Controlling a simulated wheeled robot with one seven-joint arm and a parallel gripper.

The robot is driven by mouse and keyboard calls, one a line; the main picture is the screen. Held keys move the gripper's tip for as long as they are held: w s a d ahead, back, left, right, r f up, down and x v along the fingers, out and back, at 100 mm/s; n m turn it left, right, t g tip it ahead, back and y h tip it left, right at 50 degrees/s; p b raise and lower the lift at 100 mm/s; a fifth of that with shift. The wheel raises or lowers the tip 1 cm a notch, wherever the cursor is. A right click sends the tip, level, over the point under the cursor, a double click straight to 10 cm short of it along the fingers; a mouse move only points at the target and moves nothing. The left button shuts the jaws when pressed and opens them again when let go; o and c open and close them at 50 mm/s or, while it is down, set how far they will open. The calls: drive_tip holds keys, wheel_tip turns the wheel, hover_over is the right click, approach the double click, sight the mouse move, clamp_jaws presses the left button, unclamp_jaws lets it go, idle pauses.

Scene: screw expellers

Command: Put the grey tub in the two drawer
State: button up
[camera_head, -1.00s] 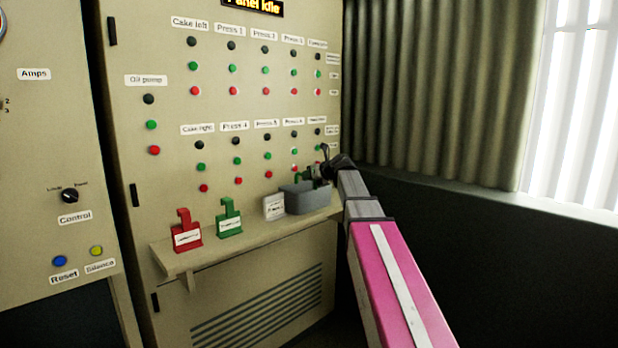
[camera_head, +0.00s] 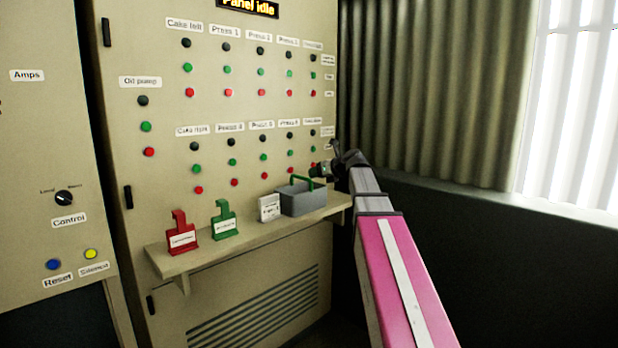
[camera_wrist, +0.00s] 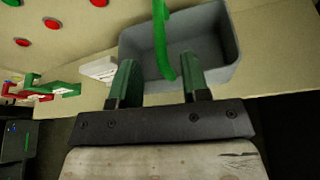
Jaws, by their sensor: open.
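The grey tub (camera_head: 304,201) stands on the right part of the panel's shelf and has a green handle arching over it. In the head view my gripper (camera_head: 318,172) is just behind and right of the tub. No drawer shows in either view.
The narrow shelf (camera_head: 215,253) also holds a red tag (camera_head: 182,236), a green tag (camera_head: 224,222) and a white card (camera_head: 269,208) close left of the tub. The button panel (camera_head: 235,110) rises behind. A corrugated wall (camera_head: 430,90) stands to the right.

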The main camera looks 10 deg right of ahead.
drive_tip(key=shift+v, duration=2.35)
